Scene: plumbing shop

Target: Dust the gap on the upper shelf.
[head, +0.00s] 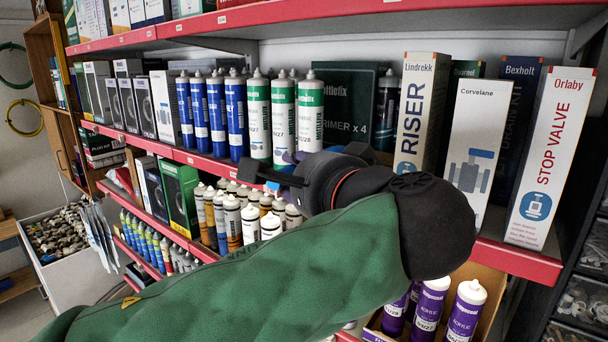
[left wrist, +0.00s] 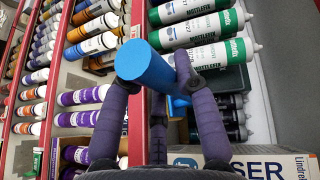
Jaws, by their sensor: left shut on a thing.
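My left gripper (head: 280,178) is at the front edge of the upper shelf (head: 225,168), in front of the white-and-green tubes. It also shows in the left wrist view (left wrist: 158,75), shut on a blue duster (left wrist: 146,66) with a thick round cylinder end. In the head view only a small blue piece shows at the fingers. The gap lies between the white-and-green tubes (head: 283,112) and the white RISER box (head: 421,110). A dark green PRIMER box (head: 345,95) and dark tubes stand at its back. My arm hides the gap's front floor.
Blue tubes (head: 215,112) stand left of the white-and-green ones. A Corvelane box (head: 478,140) and a STOP VALVE box (head: 550,155) stand to the right. Orange and white tubes (head: 232,222) and purple tubes (head: 465,310) fill the shelf below. Another shelf (head: 330,22) runs overhead.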

